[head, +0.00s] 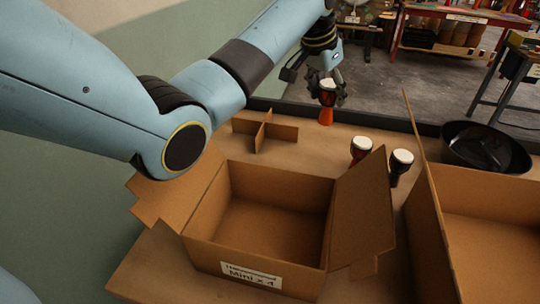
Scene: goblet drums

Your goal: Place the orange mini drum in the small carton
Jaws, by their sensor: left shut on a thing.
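The orange mini drum (326,116) is a small goblet drum with a white head, at the far side of the table. My left gripper (327,92) is shut on it, with fingers at both sides of its upper part. The drum is upright; I cannot tell if its foot touches the table. The small carton (230,242) stands open in front, labelled "Mini x 4", its flaps spread. The part of its inside that I see is empty. The drum is behind the carton and to the right of its middle. My right gripper is not in view.
A red mini drum (360,153) and a black one (398,168) stand behind the carton's right flap.

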